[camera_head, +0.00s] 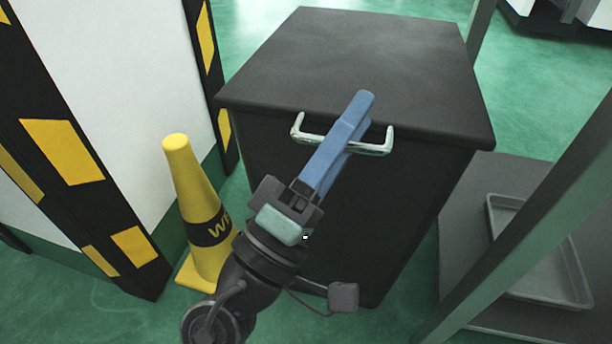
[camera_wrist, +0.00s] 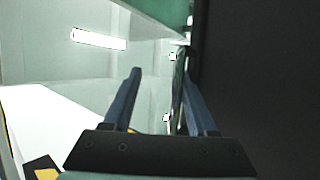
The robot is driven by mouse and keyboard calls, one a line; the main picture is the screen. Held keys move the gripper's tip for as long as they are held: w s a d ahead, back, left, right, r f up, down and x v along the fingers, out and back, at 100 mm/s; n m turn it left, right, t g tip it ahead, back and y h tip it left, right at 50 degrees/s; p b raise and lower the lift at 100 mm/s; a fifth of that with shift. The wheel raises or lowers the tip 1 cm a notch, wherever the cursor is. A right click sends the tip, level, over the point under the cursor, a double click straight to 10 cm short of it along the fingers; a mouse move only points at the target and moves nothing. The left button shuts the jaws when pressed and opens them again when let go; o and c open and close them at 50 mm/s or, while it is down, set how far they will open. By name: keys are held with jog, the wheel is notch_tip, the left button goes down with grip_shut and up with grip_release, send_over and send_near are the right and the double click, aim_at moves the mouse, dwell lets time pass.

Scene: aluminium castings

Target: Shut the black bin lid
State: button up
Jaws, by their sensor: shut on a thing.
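The black bin (camera_head: 350,215) stands upright in the middle of the head view. Its black lid (camera_head: 365,60) lies across the top, with no clear gap seen between lid and body. A shiny metal handle (camera_head: 376,149) sticks out at the front, just under the lid's top edge. In the wrist view, the fingers (camera_wrist: 162,75) point up beside a dark surface on the right; the handle is not clear there.
A yellow cone (camera_head: 195,205) stands on the floor left of the bin. Left of it is a white wall or panel (camera_head: 110,80) with black-yellow striped edges. A grey shelf with a tray (camera_head: 530,270) and a green post (camera_head: 540,220) are at the right.

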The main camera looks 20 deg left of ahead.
jog(key=o, duration=0.5)
jog(key=v, duration=0.4)
jog(key=shift+w+a+f, duration=0.15)
jog(key=shift+w+f, duration=0.05)
jog(key=shift+f, duration=0.2)
jog(key=shift+c, duration=0.2)
jog(key=p+v, duration=0.1)
jog(key=v, duration=0.2)
jog(key=r+v, duration=0.1)
jog(key=v, duration=0.3)
jog(key=shift+s+a+f+p, duration=0.1)
jog(key=shift+s+a+p, duration=0.05)
jog(key=shift+s+p, duration=0.15)
jog(key=c, duration=0.5)
jog(key=shift+o, duration=0.2)
jog(key=shift+s+a+f, duration=0.15)
jog(key=shift+s+f, duration=0.2)
jog(key=shift+s, duration=0.1)
jog(key=shift+w, duration=0.1)
